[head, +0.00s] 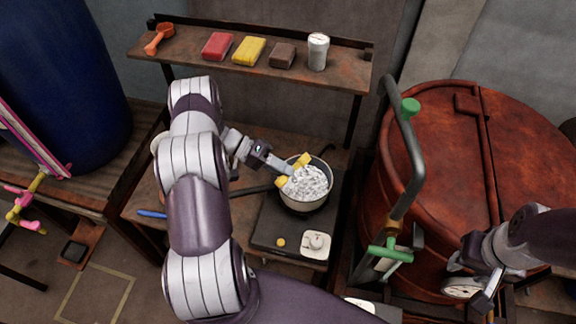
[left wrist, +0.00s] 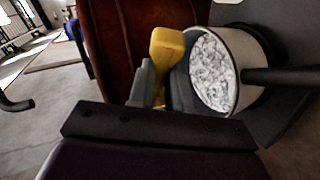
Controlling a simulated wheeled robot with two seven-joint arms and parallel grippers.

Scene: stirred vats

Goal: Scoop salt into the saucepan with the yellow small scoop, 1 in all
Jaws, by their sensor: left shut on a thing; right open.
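The saucepan (head: 323,193) stands on a dark hot plate, filled with white lumpy stuff (head: 308,182). It also shows in the left wrist view (left wrist: 250,52), its dark handle to the right. My left gripper (head: 288,171) is shut on the yellow small scoop (head: 304,161) at the pan's rim. Yellow shows on both sides of the fingers. In the left wrist view the scoop (left wrist: 168,48) stands beside the pan's opening, behind a grey finger. Whether the scoop holds anything is hidden. My right gripper (head: 485,298) is open at the lower right, by the copper vat.
A shelf (head: 200,60) at the back holds an orange scoop (head: 158,38), red, yellow and brown blocks, and a white canister (head: 318,51). The copper vat (head: 440,130) with a green-handled lever (head: 391,253) stands right. A blue drum (head: 60,80) stands left. The hot plate (head: 268,228) has a knob in front.

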